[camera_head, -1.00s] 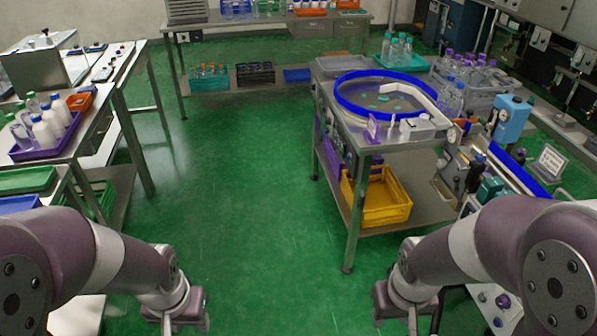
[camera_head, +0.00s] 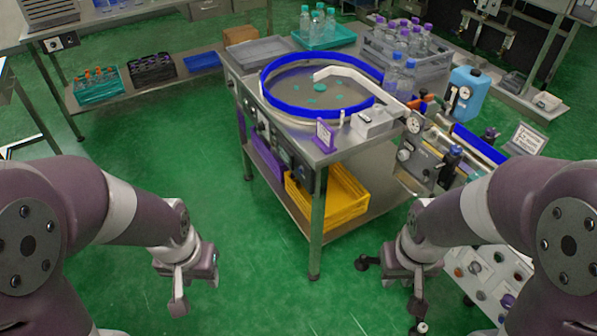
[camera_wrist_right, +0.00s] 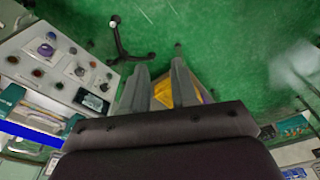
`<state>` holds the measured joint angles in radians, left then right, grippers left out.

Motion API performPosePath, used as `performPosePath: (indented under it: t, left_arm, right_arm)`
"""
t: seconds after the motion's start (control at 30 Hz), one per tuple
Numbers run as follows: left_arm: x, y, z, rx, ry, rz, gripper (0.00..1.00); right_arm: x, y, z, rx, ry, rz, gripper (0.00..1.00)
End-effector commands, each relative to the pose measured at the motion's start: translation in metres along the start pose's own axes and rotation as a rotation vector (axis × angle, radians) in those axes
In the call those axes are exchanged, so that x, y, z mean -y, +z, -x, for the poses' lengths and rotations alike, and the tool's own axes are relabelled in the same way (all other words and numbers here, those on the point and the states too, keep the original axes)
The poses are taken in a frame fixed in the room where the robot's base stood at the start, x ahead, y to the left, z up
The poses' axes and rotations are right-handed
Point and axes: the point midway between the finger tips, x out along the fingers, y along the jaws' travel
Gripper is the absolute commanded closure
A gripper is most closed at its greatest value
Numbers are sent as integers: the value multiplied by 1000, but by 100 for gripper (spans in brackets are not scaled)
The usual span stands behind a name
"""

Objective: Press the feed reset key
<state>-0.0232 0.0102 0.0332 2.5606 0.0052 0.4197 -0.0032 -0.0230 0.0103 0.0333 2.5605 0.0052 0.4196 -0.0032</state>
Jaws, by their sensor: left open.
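A sloped light-grey control panel (camera_head: 487,272) with several coloured buttons and knobs stands at the lower right of the head view, partly hidden by my right arm. The right wrist view shows this panel (camera_wrist_right: 62,72) at the left, with a large purple button (camera_wrist_right: 45,50), red and dark buttons, and a small dark display (camera_wrist_right: 91,102). I cannot read which one is the feed reset key. My right gripper (camera_head: 418,308) hangs left of the panel, apart from it; its fingers (camera_wrist_right: 158,84) are spread and empty. My left gripper (camera_head: 178,296) is open and empty over the floor.
A metal table with a blue-rimmed round bowl (camera_head: 375,103) and a yellow crate (camera_head: 336,196) below stands ahead. A sleeve machine (camera_head: 440,158) adjoins it on the right. A dark-footed stand (camera_head: 366,262) is near my right gripper. Green floor (camera_head: 150,200) is free at left.

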Motion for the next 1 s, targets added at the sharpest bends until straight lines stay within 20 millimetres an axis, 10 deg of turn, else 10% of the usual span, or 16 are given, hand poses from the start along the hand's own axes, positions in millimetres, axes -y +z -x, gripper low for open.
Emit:
performPosePath:
  t: [1.0]
  left_arm:
    - [0,0,0,0,0,0,57]
  right_arm:
    - [0,0,0,0,0,0,100]
